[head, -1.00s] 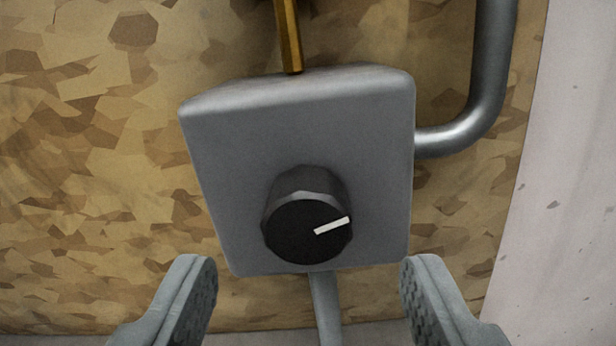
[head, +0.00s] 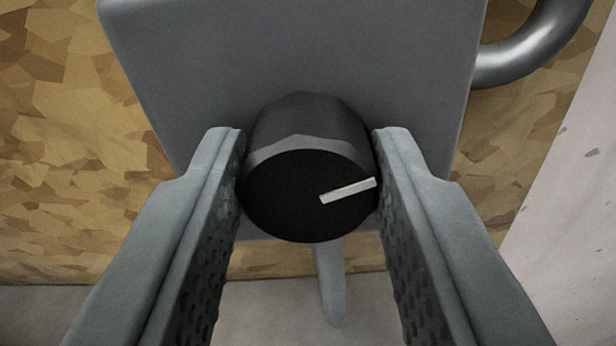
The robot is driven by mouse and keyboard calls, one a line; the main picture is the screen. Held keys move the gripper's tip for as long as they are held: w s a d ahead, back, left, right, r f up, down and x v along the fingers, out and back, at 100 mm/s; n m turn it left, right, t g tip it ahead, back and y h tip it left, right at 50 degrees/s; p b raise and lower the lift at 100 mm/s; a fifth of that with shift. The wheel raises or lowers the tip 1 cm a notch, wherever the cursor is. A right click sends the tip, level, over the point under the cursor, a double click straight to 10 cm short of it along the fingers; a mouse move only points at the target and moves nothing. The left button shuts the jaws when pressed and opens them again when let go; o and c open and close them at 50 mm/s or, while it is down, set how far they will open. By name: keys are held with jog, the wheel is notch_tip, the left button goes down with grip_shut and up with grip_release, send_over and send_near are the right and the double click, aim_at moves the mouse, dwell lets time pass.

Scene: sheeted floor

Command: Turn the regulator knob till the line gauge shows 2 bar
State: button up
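The regulator knob (head: 290,205) is round and black, on the front of a grey box-shaped regulator body (head: 300,50). A white pointer line on its face points right and slightly up. My gripper (head: 308,145) has one finger on each side of the knob. Both finger pads lie against the knob's sides, with no clear gap, so it looks shut on the knob. The fingers hide part of the knob's sides and of the lower body. No line gauge shows in this view.
A bent grey pipe (head: 535,50) leaves the body's right side. A thin grey pipe or stem (head: 329,285) runs down below it. A brown patchy board (head: 75,130) stands behind, with a pale surface (head: 575,190) at the right. Both sides of my fingers look free.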

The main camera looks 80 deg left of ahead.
jog(key=shift+m, duration=1.8)
jog(key=o, duration=1)
jog(key=shift+c, duration=0.2)
jog(key=shift+d, duration=0.15)
jog(key=v, duration=1.7)
